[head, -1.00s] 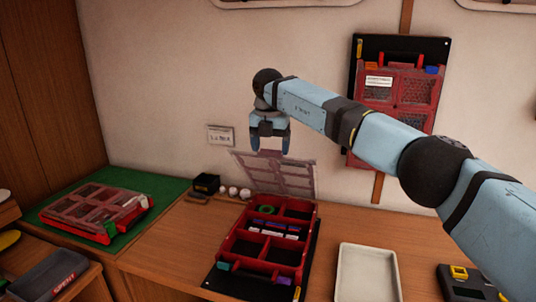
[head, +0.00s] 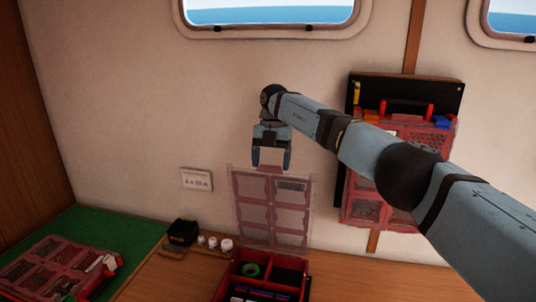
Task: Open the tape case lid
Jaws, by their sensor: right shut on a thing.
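The tape case (head: 222,289) is a red divided box on the wooden bench, cut off by the bottom edge in the head view. Its clear, red-framed lid (head: 271,210) stands raised at the far side, roughly upright, and the box is uncovered. My right gripper (head: 271,163) is at the middle of the lid's top edge, shut on it; the exact contact is small in the picture. A green tape roll (head: 250,270) lies in a far compartment. The near part of the case is out of view. My left gripper is not in view.
A second red case (head: 58,268) lies on a green mat (head: 85,228) at left. A black box (head: 183,231) and several small white items (head: 213,242) stand left of the open case. Another red case (head: 385,180) hangs on the wall behind my right arm.

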